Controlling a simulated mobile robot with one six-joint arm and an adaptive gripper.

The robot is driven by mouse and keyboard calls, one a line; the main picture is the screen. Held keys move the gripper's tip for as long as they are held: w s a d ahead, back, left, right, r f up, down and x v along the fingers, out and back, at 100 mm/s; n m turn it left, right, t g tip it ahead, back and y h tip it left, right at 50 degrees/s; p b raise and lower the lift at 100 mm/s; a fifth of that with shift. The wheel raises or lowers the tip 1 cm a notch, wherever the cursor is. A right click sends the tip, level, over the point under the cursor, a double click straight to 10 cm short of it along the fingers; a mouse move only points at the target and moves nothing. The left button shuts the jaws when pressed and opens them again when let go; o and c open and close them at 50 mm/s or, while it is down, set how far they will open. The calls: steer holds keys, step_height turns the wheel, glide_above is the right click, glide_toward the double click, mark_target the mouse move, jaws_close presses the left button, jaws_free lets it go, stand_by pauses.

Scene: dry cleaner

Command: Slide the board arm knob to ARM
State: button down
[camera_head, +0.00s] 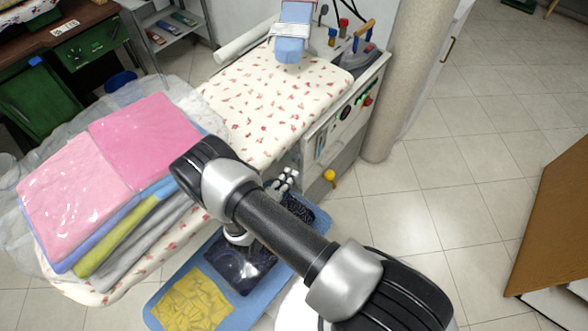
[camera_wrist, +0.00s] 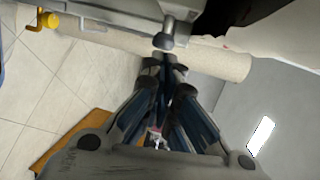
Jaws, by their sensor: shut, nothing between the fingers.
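The ironing board (camera_head: 270,100) has a cream floral cover. A blue padded board arm (camera_head: 292,45) with a white band stands at its far end. In the wrist view, a grey round-ended knob (camera_wrist: 168,38) hangs from a bar under the board edge. My gripper (camera_head: 286,180) is beside the board's near right side, below its surface. In the wrist view, my gripper (camera_wrist: 165,65) is shut and empty, its tips just below the knob; I cannot tell whether they touch. My own arm hides the knob in the head view, and no ARM marking is readable.
A control panel (camera_head: 350,110) with buttons is on the board's end. A yellow handle (camera_head: 329,176) sticks out below it and also shows in the wrist view (camera_wrist: 45,22). Folded pink laundry (camera_head: 140,140) lies left.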

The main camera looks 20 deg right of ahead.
mark_target(292, 154)
steer(key=shift+b+x, duration=0.35)
steer(key=shift+x, duration=1.7)
steer(key=shift+r, duration=0.1)
steer(key=w+d, duration=0.2)
steer(key=shift+d+b, duration=0.35)
steer(key=shift+d, duration=0.05)
